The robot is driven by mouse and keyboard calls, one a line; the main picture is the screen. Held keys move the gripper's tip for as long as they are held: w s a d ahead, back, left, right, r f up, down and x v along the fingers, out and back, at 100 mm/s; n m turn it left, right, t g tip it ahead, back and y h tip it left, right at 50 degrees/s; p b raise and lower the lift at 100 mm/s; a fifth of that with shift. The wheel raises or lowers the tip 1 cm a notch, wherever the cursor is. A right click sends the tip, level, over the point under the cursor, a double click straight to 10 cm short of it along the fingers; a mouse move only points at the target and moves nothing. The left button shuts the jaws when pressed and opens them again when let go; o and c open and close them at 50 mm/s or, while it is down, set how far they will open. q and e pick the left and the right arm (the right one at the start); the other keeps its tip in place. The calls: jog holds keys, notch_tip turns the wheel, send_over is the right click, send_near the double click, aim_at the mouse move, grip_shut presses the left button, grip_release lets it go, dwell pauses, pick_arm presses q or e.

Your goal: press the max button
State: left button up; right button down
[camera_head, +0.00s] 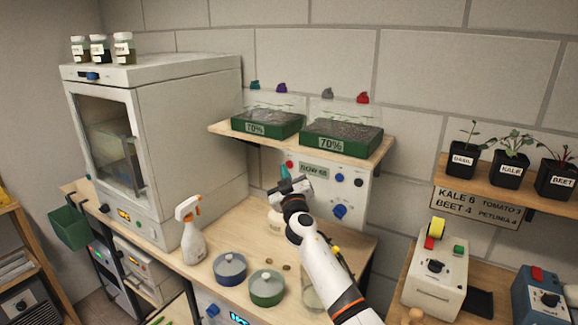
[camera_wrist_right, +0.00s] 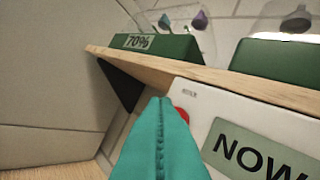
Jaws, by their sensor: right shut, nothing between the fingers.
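A white control panel (camera_head: 350,195) with a "NOW 48" display (camera_head: 313,171) stands under the wooden shelf. It has a red button (camera_head: 290,164) at its upper left, blue and dark controls, and a larger blue knob (camera_head: 340,211). Their labels are too small to read, so I cannot tell which is max. My right gripper (camera_head: 285,172) is shut and empty, its teal fingertips near the panel's upper left. In the right wrist view the shut fingers (camera_wrist_right: 162,115) partly hide the red button (camera_wrist_right: 182,115); contact cannot be told. My left gripper is not in view.
The shelf (camera_head: 222,128) above the panel carries two green trays (camera_head: 340,141). A spray bottle (camera_head: 192,235), a blue pot (camera_head: 230,267) and a green pot (camera_head: 266,288) stand on the bench. A large white cabinet (camera_head: 190,130) stands to the left.

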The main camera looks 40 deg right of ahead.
dwell(0.8)
jog(key=shift+w+d+b, duration=0.2)
jog(key=shift+d+b, duration=0.15)
jog(key=shift+d, duration=0.1)
jog(key=shift+w+d, duration=0.1)
jog(key=shift+d, duration=0.2)
dwell(0.5)
dwell(0.4)
jog(key=shift+s+a, duration=0.3)
jog(key=shift+a, duration=0.4)
jog(key=a, duration=0.1)
jog(key=s+a, duration=0.1)
jog(key=a, duration=0.1)
jog(key=s+a, duration=0.1)
jog(key=shift+a, duration=0.35)
dwell(0.6)
